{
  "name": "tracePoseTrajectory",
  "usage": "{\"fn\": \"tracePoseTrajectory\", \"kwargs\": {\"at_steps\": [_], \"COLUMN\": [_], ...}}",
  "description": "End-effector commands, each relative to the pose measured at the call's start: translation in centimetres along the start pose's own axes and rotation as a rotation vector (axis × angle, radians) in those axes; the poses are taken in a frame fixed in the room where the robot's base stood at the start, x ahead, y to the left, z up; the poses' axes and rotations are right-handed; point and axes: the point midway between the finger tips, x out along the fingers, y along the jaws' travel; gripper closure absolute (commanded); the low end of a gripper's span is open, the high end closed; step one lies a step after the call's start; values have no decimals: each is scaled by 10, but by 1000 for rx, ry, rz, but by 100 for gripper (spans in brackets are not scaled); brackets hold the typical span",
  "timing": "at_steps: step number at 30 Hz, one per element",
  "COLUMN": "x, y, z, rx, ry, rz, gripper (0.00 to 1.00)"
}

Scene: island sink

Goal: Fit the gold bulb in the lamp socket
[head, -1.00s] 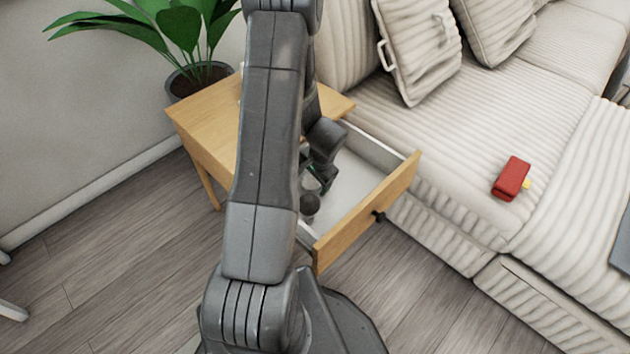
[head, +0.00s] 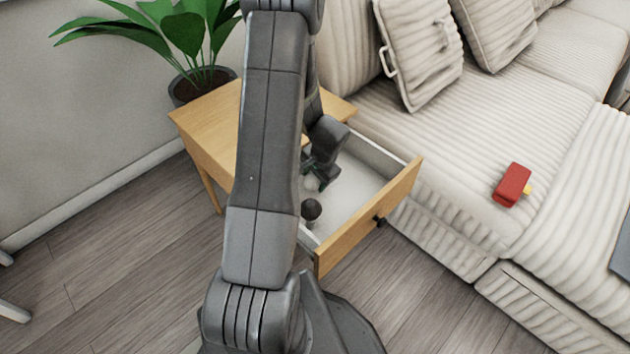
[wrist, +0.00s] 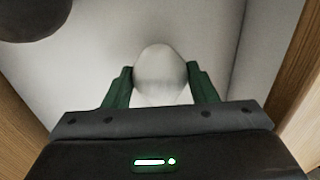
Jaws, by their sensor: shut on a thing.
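My gripper (head: 323,184) is inside the open drawer (head: 368,218) of a wooden side table. In the wrist view its green fingers are shut on a pale, rounded, bulb-shaped thing (wrist: 160,70), which looks whitish rather than gold. Its lower part is hidden by the gripper body. In the head view the held thing is too small to make out. I see no lamp socket; my arm hides part of the table top.
A dark round thing (head: 311,209) lies in the drawer near its front left; it also shows in the wrist view (wrist: 32,18). A potted plant (head: 190,85) stands behind the table (head: 205,118). A sofa (head: 440,150) with a red thing (head: 511,185) is on the right.

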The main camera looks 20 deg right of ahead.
Motion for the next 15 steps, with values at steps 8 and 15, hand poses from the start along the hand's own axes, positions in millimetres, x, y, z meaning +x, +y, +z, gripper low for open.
{"fn": "tracePoseTrajectory", "kwargs": {"at_steps": [8, 15], "x": [-73, -122], "y": [-20, -33], "z": [-1, -1], "rx": [-3, -3], "ry": [3, 2], "rz": [-3, -2], "gripper": [70, 70]}}
